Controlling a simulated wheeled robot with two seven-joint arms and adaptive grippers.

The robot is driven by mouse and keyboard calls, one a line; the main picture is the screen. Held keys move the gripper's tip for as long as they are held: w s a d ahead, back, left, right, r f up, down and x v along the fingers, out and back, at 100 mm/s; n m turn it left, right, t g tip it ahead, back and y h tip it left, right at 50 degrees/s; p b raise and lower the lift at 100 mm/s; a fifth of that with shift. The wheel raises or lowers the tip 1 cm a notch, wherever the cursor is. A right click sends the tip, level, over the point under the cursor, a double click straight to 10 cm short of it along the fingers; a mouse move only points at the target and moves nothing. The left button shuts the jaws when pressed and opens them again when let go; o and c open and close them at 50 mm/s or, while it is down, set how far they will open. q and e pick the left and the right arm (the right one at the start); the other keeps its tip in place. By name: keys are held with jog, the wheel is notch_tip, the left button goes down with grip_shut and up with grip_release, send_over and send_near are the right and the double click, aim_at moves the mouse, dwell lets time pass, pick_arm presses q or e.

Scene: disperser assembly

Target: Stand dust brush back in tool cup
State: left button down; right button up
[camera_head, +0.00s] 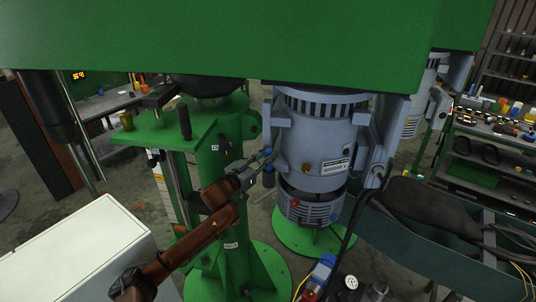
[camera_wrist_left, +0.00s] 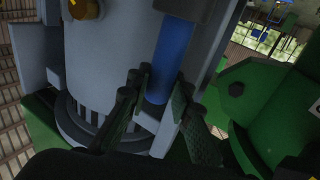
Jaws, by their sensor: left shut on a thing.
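My left gripper (camera_head: 259,166) reaches in from the lower left and is in front of the blue-grey motor (camera_head: 318,145). In the left wrist view its dark ribbed fingers (camera_wrist_left: 158,95) are shut on a blue handle (camera_wrist_left: 172,58), which I take to be the dust brush. The handle stands nearly upright in that picture, with a dark block (camera_wrist_left: 187,8) at its upper end. Its lower end is between the fingers. I cannot make out bristles. I cannot pick out a tool cup in either view. My right gripper is not in view.
A green column (camera_head: 225,195) with a flange stands left of the motor. A large green beam (camera_head: 230,40) hangs across the top. A white box (camera_head: 80,258) is at the lower left. A blue-grey tray (camera_head: 408,235) with cables is at the right, and shelves with small items stand behind.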

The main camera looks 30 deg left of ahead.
pick_arm(q)
jog(key=c, duration=2.2)
grip_release()
jog(key=shift+f, duration=0.1)
jog(key=o, duration=0.5)
jog(key=shift+c, duration=0.2)
jog(key=shift+r, duration=0.3)
jog(key=s+a+b, duration=0.1)
jog(key=s+b, duration=0.1)
jog(key=s, duration=1)
jog(key=shift+a, duration=0.4)
jog(key=shift+w, duration=0.1)
